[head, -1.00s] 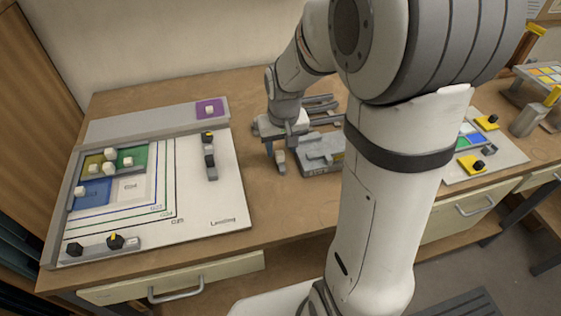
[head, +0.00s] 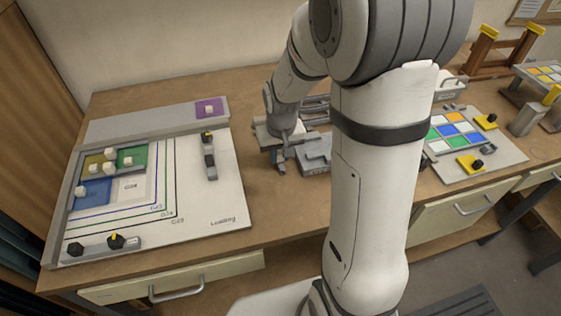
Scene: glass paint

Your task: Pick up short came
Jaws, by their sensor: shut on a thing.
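My gripper (head: 279,158) points down over the bench, just left of a grey stepped block (head: 316,150). Its jaws are shut on a thin piece, which I take to be the short came. The piece is too small and too covered by the fingers to make out its shape. Whether it touches the block or bench is unclear. Several long grey strips (head: 316,101) lie behind the gripper, partly hidden by my arm.
A white layout board (head: 205,220) with coloured glass pieces and white cubes fills the left of the bench (head: 285,215). At right are a coloured-glass panel (head: 455,131), yellow-based clamps (head: 471,163) and a wooden stand (head: 482,48). Bench in front of the gripper is clear.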

